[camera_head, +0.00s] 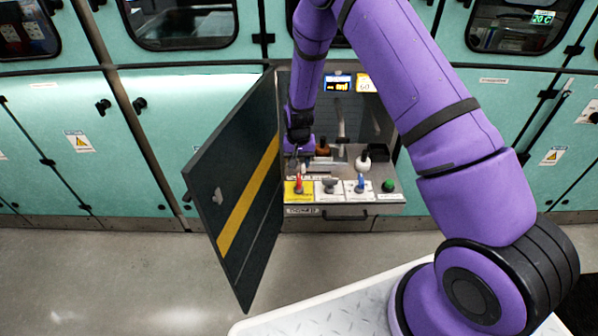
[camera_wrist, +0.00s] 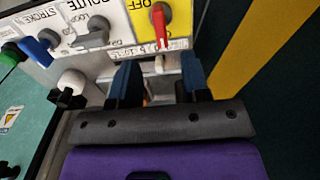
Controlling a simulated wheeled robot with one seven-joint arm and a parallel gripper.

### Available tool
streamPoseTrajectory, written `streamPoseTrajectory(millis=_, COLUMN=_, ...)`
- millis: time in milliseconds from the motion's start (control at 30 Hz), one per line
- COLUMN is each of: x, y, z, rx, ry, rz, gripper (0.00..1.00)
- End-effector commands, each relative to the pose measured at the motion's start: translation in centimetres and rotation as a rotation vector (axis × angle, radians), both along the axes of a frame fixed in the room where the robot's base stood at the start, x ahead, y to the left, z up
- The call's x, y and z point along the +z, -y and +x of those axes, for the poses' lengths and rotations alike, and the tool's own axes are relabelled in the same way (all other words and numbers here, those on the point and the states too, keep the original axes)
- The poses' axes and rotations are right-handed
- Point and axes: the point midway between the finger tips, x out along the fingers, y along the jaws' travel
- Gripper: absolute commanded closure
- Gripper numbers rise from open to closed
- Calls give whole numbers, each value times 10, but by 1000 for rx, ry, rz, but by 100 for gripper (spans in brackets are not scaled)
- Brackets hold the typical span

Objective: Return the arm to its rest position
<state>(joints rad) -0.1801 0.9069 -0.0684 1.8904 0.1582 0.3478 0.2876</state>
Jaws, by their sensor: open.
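My purple arm (camera_head: 380,60) reaches forward and down to the control panel (camera_head: 340,197) in the open cabinet. My gripper (camera_head: 297,160) is at the panel's left side, behind the red lever. In the wrist view my gripper (camera_wrist: 160,77) has its two blue fingers spread apart, and I see nothing held between them. The red lever (camera_head: 299,184) on its yellow plate stands just beyond the fingertips; it also shows in the wrist view (camera_wrist: 159,22). Whether a finger touches the panel, I cannot tell.
The dark cabinet door (camera_head: 228,185) with a yellow stripe stands open close left of my gripper. A grey lever (camera_head: 329,186), a blue lever (camera_head: 360,183), a green knob (camera_head: 388,186) and a white knob (camera_head: 363,162) are on the panel. Open floor (camera_head: 110,280) lies front left.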

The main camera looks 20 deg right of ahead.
Motion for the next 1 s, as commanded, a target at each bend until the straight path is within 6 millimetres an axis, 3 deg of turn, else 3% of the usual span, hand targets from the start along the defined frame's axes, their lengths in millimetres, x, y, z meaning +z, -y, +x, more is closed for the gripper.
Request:
streamPoseTrajectory(millis=200, x=16, y=0, z=0, rx=0, ry=0, rz=-1, gripper=57)
streamPoseTrajectory(millis=767, x=23, y=0, z=0, rx=1, ry=2, rz=1, gripper=57)
streamPoseTrajectory(millis=867, x=42, y=1, z=1, rx=6, ry=14, rz=6, gripper=57)
streamPoseTrajectory(millis=1000, x=91, y=4, z=-2, rx=22, ry=44, rz=19, gripper=57)
